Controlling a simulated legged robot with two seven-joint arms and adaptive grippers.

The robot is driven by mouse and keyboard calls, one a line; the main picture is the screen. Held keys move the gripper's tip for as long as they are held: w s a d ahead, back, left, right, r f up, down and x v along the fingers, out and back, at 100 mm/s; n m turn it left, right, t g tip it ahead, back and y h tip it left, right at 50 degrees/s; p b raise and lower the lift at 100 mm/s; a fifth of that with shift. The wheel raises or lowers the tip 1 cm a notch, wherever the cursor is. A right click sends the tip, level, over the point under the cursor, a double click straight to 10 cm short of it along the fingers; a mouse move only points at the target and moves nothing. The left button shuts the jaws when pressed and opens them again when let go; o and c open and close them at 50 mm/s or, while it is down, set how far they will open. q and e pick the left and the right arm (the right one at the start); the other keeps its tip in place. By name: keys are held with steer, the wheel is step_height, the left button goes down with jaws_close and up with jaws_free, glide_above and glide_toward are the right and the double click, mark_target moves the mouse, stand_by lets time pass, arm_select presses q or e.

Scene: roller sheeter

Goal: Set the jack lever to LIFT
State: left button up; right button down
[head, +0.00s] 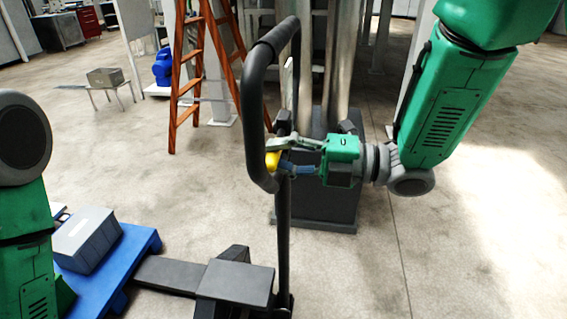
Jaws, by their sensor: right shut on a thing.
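The pallet jack's black handle (253,95) rises as a tall loop in the middle of the head view, on a dark upright shaft (283,235). A small yellow lever (272,160) shows at the loop's lower right side. My right gripper (284,157) reaches in from the right, its fingers at the yellow lever. It is shut on the lever, and the fingers partly hide it. I cannot read the lever's setting. Of my left arm only links show at the left edge; its gripper is out of view.
The jack's dark base (236,282) stands below, beside a blue pallet (136,243) carrying a grey box (87,240). An orange stepladder (190,70) stands behind. A dark block (340,205) with metal columns is behind my right gripper. Floor at right is clear.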

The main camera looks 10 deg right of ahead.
steer(key=shift+s+a+f+n+b, duration=0.1)
steer(key=shift+f+n+b, duration=0.2)
steer(key=shift+f+b, duration=0.1)
steer(key=shift+s+a+f+n+b, duration=0.1)
steer(key=shift+f+n+b, duration=0.2)
steer(key=shift+f+b, duration=0.1)
arm_select(q)
step_height(320, 180, down, 3)
steer(key=shift+r, duration=0.3)
arm_select(e)
steer(key=shift+r, duration=0.1)
steer(key=c, duration=1.4)
jaws_free()
steer(key=shift+a, duration=0.1)
arm_select(q)
steer(key=shift+a, duration=0.2)
arm_select(e)
steer(key=shift+a, duration=0.15)
arm_select(q)
steer(key=shift+a, duration=0.1)
arm_select(e)
steer(key=shift+w, duration=0.1)
